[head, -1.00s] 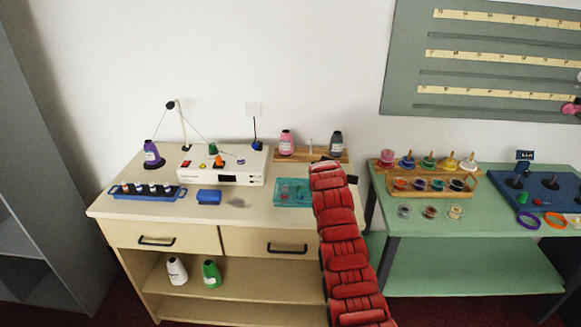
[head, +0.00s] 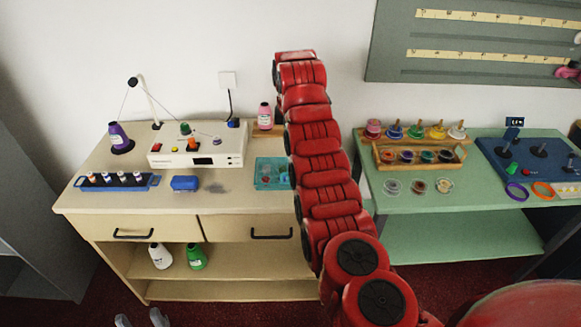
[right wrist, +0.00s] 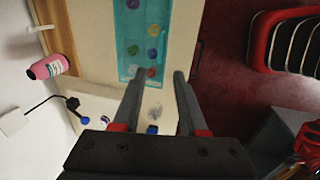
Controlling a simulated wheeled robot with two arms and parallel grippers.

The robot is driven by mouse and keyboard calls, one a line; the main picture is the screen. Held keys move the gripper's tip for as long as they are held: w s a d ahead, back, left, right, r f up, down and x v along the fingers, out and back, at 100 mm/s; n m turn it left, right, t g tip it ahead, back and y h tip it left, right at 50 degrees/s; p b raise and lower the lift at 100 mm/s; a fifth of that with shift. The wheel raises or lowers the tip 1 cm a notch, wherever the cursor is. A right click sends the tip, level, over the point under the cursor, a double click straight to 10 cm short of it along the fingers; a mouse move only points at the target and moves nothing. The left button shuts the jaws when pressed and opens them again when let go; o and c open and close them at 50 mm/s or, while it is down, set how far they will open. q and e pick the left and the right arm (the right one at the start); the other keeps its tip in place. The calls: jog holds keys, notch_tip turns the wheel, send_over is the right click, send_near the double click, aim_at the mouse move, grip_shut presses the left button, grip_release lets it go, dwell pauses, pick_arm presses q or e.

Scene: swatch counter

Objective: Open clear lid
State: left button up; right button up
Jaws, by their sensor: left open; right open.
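A teal see-through box (head: 262,184) with small coloured pieces inside sits on the beige counter, partly hidden by my right arm in the head view. It also shows at the top of the right wrist view (right wrist: 133,40); I cannot make out a separate clear lid. My right gripper (right wrist: 158,76) is open and empty, its fingertips over the near end of the box in that view; contact cannot be told. In the head view its jaws are hidden. My left gripper (head: 140,319) is open, only its fingertips showing at the bottom edge, low in front of the counter.
A white machine (head: 200,148), purple cone (head: 119,138), blue rack (head: 112,182) and blue block (head: 185,183) stand left of the box. The green table (head: 440,198) on the right holds colour cups and a blue panel.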

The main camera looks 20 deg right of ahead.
jog(key=f+p, duration=0.1)
jog(key=f, duration=0.2)
jog(key=w+f+p, duration=0.1)
jog(key=f, duration=0.2)
jog(key=w+f, duration=0.1)
jog(key=f, duration=0.3)
jog(key=shift+d+p, duration=0.25)
jog(key=shift+p, duration=0.15)
jog(key=shift+w+f, duration=0.15)
jog(key=shift+f, duration=0.85)
grip_shut()
